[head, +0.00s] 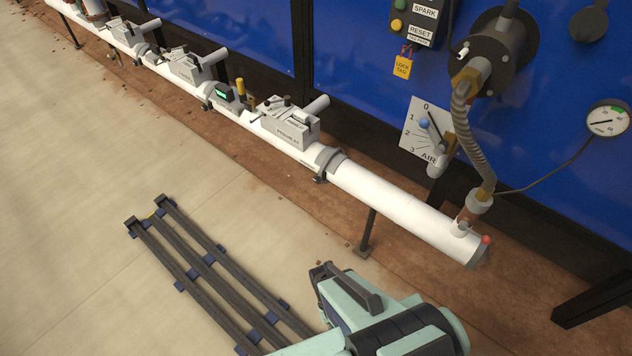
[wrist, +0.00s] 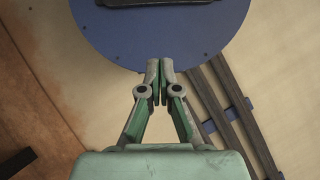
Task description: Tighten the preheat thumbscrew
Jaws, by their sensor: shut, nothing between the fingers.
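My gripper (wrist: 160,72) is shut and empty in the wrist view, with its two fingertips together above the floor. In the head view my pale green arm shows at the bottom, but I cannot make out the fingertips. A white pipe (head: 400,201) runs from upper left to lower right. Grey box units sit along it, and the nearest unit (head: 290,125) carries a small label that I cannot read surely. Small dark knobs show on top of this unit. I cannot tell which part is the preheat thumbscrew. The gripper is apart from the pipe and its units.
A blue wall panel (head: 360,70) stands behind the pipe, with a gauge (head: 606,118), an air dial (head: 425,130) and a flexible hose (head: 477,145). Dark floor rails (head: 205,265) lie in front. A pipe support (head: 366,235) stands on the brown floor strip. Open floor lies at left.

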